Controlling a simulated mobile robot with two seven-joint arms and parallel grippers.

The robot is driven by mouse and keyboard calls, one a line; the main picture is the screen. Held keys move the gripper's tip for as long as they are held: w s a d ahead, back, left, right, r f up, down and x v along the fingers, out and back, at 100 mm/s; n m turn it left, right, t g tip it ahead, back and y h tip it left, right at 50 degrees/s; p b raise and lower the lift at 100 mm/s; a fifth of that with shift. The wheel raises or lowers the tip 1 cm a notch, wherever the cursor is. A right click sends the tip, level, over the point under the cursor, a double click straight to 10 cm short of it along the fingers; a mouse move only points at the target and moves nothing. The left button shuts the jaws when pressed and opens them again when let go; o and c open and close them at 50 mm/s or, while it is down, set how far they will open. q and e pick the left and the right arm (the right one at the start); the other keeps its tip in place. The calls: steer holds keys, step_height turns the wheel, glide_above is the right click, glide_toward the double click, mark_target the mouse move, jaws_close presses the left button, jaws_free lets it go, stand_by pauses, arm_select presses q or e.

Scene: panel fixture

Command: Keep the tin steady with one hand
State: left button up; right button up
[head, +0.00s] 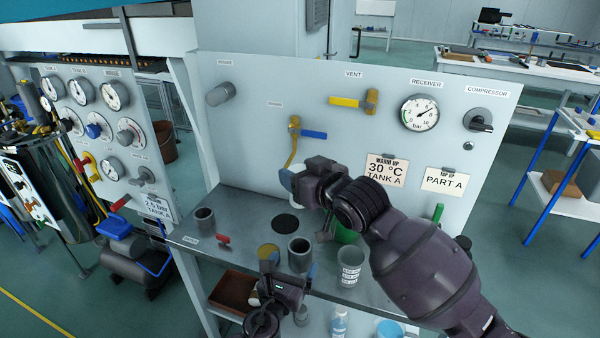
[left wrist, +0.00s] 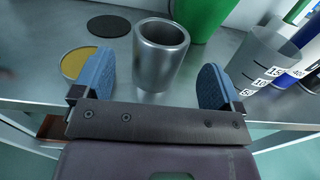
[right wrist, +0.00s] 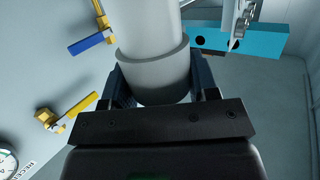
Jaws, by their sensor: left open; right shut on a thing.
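A steel, open-topped tin (head: 300,251) stands upright on the grey bench. My left gripper (head: 286,266) is open on its near side. In the left wrist view the tin (left wrist: 160,58) appears between the two blue fingers (left wrist: 157,85), with a gap to each. My right gripper (head: 297,180) is up in front of the panel. In the right wrist view its fingers (right wrist: 160,88) are shut on a pale grey cylinder (right wrist: 152,60) with a wider collar. The hand mostly hides that cylinder in the head view.
On the bench (head: 250,201) are a dark grey cup (head: 204,220), a black disc (head: 286,225), a yellow disc (head: 268,251), a green container (head: 345,236) and a clear marked beaker (head: 350,264). The panel (head: 250,150) with valves and a gauge (head: 420,112) stands behind.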

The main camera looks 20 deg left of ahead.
arm_select(q)
steer(key=s+r, duration=0.3)
steer(key=s, duration=0.8)
steer(key=shift+s+a, duration=0.2)
steer(key=shift+s, duration=0.2)
